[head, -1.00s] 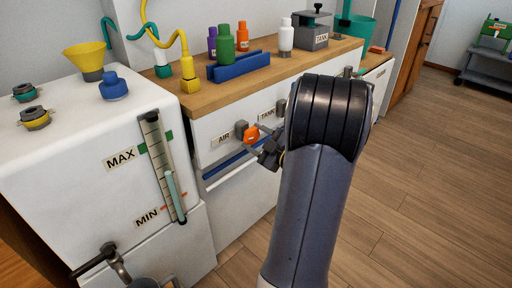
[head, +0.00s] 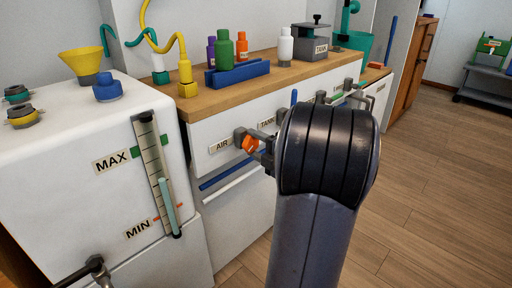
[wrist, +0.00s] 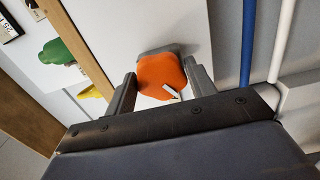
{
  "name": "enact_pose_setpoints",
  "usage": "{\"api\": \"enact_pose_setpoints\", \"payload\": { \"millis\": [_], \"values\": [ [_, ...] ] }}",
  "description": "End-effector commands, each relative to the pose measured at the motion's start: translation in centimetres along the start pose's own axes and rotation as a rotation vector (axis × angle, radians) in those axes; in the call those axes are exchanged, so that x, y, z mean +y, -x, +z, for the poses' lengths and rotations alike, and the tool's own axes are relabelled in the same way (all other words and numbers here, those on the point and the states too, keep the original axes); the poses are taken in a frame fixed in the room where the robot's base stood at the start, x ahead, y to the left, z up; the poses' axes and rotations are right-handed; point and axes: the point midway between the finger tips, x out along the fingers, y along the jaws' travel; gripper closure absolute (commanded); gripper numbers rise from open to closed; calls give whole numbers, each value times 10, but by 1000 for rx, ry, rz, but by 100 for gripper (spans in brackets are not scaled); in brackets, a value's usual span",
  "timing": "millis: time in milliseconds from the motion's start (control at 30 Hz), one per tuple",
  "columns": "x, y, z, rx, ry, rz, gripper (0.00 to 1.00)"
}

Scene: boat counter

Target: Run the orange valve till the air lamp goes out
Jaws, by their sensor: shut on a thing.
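The orange valve (head: 250,144) sits on the white counter front just right of the AIR label (head: 220,145). Its handle is tilted in the head view. My gripper (head: 262,146) is at the valve, with its fingers on either side of the orange handle. In the wrist view the orange valve (wrist: 160,75) lies between the two fingertips of my gripper (wrist: 160,84), which is shut on it. A small white mark shows on the handle. I cannot make out the air lamp in either view.
A TANK label (head: 267,123) and more fittings run right along the counter front. A blue rail (head: 222,178) and a white rail (head: 232,185) lie below the valve. A level gauge (head: 158,175) is on the white tank at left. Open floor (head: 430,190) lies at right.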

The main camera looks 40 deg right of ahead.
Motion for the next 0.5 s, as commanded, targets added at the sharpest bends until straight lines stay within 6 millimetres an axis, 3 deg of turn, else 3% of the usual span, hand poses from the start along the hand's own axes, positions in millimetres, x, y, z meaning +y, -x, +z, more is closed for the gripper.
{"api": "enact_pose_setpoints", "payload": {
  "millis": [500],
  "values": [
    [0,0,0,0,90,-2,70]
  ]
}}
